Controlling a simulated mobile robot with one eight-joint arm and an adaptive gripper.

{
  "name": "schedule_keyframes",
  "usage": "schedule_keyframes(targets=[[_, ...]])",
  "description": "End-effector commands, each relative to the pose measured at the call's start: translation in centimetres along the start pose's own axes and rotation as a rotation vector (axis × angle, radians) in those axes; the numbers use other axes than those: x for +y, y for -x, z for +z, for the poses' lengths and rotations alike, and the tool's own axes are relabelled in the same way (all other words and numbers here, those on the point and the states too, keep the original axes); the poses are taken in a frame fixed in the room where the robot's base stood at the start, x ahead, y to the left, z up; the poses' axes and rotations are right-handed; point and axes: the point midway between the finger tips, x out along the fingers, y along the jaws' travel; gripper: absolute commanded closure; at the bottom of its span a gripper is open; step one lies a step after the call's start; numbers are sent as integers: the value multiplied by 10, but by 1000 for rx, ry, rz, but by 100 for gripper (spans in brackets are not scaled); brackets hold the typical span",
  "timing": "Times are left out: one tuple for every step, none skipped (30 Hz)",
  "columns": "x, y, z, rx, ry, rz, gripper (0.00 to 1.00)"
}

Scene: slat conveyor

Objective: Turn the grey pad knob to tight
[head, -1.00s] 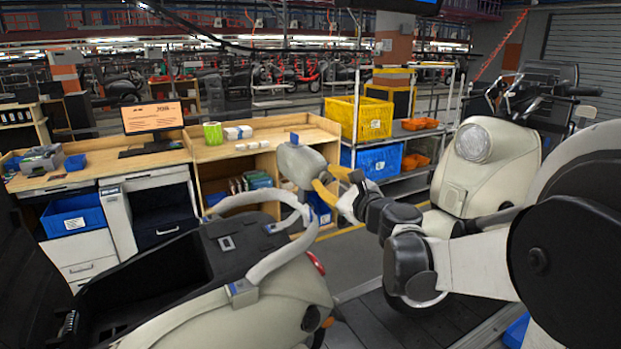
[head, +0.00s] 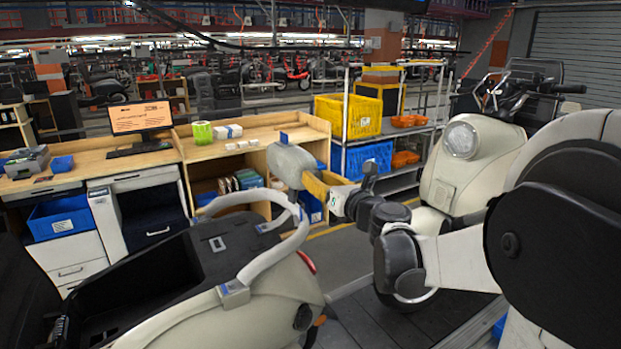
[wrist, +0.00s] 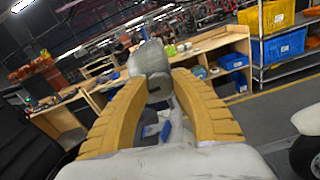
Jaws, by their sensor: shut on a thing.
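The grey pad (head: 291,166) stands on the pale rear rail of the cream scooter, with a small blue tab on its top. It also shows in the wrist view (wrist: 149,59), straight ahead of the fingers. My gripper (head: 305,180) reaches it from the right, with its yellow fingers against the pad's near side. In the wrist view the two ribbed fingers (wrist: 160,80) close around a small dark knob (wrist: 155,88) at the pad's base. The fingers mostly hide the knob, and its turn position cannot be read.
The pale rail (head: 270,262) curves below my gripper. A wooden workbench (head: 250,146) stands behind the pad. A rack with a yellow crate (head: 347,117) and a blue crate (head: 368,158) is behind. Another scooter (head: 470,165) stands right.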

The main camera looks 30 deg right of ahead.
Motion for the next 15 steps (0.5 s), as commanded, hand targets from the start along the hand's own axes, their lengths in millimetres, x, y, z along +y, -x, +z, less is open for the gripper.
schedule_keyframes(targets=[[0,0,0,0,-15,0,100],[0,0,0,0,-23,0,100],[0,0,0,0,-32,0,100],[0,0,0,0,-37,0,100],[0,0,0,0,-43,0,100],[0,0,0,0,-49,0,100],[0,0,0,0,-52,0,100],[0,0,0,0,-54,0,100],[0,0,0,0,-56,0,100],[0,0,0,0,-57,0,100],[0,0,0,0,-58,0,100],[0,0,0,0,-58,0,100],[0,0,0,0,-58,0,100],[0,0,0,0,-58,0,100],[0,0,0,0,-58,0,100]])
